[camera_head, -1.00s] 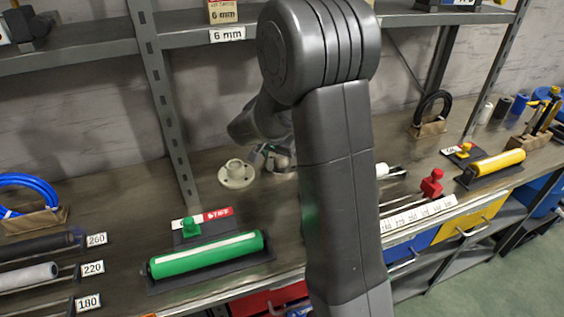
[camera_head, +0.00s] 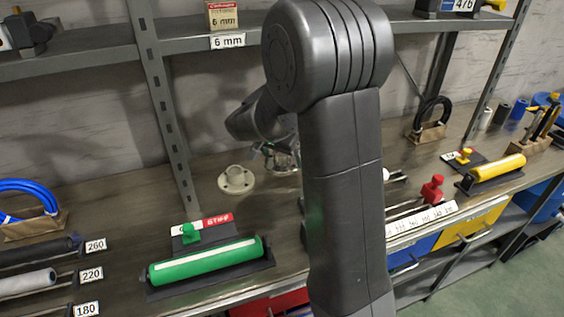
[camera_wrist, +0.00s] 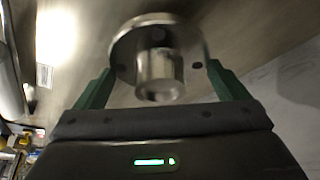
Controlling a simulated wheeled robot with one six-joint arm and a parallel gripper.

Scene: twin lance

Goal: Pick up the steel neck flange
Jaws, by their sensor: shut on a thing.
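The steel neck flange (camera_wrist: 158,72), a shiny metal disc with a round neck and bolt holes, sits between the green fingers of my gripper (camera_wrist: 162,68) in the wrist view. The fingers are shut on it at opposite sides of its rim. In the head view my gripper (camera_head: 268,150) is behind my arm, above the back of the bench. The steel flange (camera_head: 284,163) shows there only in part, beside my arm. A similar cream-coloured flange (camera_head: 236,179) lies on the bench just left of it, apart from my gripper.
A green roller (camera_head: 207,261) on a dark stand lies at the front of the bench (camera_head: 140,205). A shelf upright (camera_head: 172,125) stands left of the cream flange. A red-knobbed tool (camera_head: 432,189) and a yellow roller (camera_head: 497,168) are at the right.

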